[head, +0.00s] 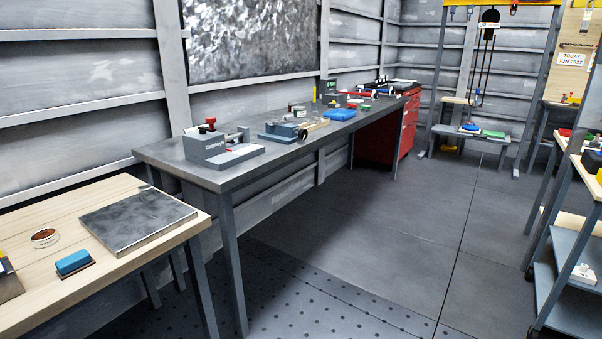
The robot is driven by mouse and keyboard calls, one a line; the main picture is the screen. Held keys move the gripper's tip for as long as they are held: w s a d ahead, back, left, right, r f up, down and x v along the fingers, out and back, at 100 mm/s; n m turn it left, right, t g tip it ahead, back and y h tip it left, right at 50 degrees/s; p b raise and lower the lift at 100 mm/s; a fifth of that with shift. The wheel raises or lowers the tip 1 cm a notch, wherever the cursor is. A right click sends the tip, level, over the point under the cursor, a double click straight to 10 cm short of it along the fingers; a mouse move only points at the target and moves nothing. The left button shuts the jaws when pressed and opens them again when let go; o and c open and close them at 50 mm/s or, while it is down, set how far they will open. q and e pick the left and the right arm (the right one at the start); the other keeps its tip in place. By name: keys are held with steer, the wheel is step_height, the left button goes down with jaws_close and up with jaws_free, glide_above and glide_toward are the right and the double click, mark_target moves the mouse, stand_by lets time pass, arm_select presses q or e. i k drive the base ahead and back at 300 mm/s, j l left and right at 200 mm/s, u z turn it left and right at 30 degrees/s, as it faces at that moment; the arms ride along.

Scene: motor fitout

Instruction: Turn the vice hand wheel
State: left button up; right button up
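A small blue-grey vice-like device (281,131) sits on the long dark workbench (205,170), near its front edge. A small dark round part (303,134), possibly its hand wheel, shows at its right end beside a tan rod-like piece (316,126). At this distance I cannot tell its details or how far the jaws stand apart. Neither of my grippers is in view, and nothing touches the device.
A grey boxy machine with a red knob (211,123) stands left of the device. A blue item (339,115) lies to its right. A wooden table (110,210) is at front left. The floor (370,220) before the bench is clear; a shelf cart (570,290) stands right.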

mark_target(302, 134)
steer(key=i+z, duration=0.1)
steer(key=i, duration=0.7)
steer(key=i+j+z, duration=0.1)
steer(key=i, duration=0.65)
